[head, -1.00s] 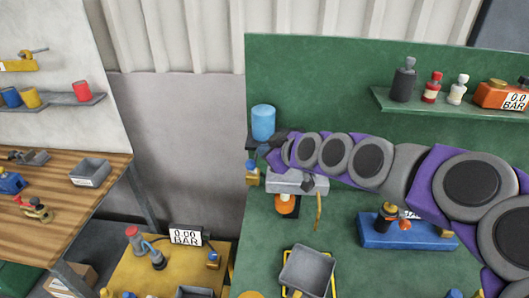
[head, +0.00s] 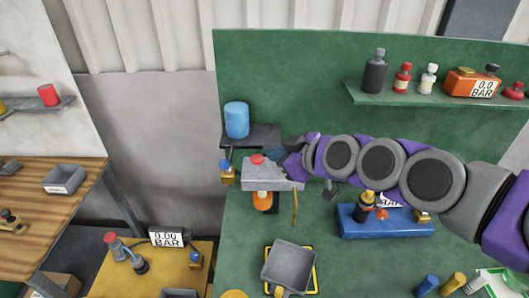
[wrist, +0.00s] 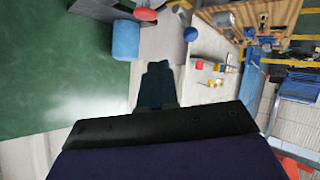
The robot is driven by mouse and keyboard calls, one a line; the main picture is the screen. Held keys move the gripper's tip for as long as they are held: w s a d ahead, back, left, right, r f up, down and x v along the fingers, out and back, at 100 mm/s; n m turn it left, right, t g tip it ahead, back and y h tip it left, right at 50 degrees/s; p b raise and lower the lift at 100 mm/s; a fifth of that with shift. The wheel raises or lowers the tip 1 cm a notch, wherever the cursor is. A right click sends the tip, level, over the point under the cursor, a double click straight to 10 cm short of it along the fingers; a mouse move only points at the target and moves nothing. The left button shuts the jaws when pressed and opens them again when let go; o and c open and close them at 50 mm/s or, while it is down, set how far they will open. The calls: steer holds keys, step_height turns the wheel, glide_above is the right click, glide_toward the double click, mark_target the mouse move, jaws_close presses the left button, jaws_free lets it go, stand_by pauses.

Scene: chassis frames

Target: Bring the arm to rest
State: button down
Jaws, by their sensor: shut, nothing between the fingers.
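My arm, purple and grey, reaches in from the right in the head view, in front of the green panel (head: 290,75). Its far end is beside the right end of a grey block with a red button (head: 257,159). In the wrist view my gripper (wrist: 157,68) shows as two dark fingers close together, shut, with nothing seen between them. A blue cylinder (head: 237,119) stands on a small dark shelf left of the arm's end; a blue cylinder also shows in the wrist view (wrist: 126,40).
A blue fixture (head: 385,225) stands below the arm. A shelf (head: 430,98) with bottles and an orange gauge box (head: 472,84) is above it. A grey bin (head: 290,268) lies at the front. A yellow table (head: 215,262) and a wooden bench (head: 85,168) are left.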

steer(key=s+d+f+m+g+h, duration=0.3)
steer(key=s+d+f+m, duration=0.1)
steer(key=s, duration=0.6)
steer(key=s+d+f+m+g+h, duration=0.3)
steer(key=s+d+f+m, duration=0.1)
steer(key=s, duration=0.7)
steer(key=s+d+f+m+g+h, duration=0.2)
steer(key=s+d+f+m+g, duration=0.2)
steer(key=s+d, duration=0.3)
steer(key=shift+s+d+f+m+h, duration=0.2)
steer(key=shift+s+f+m+h, duration=0.4)
steer(key=shift+s, duration=1.6)
steer(key=shift+a+f, duration=0.1)
steer(key=shift+f, duration=0.05)
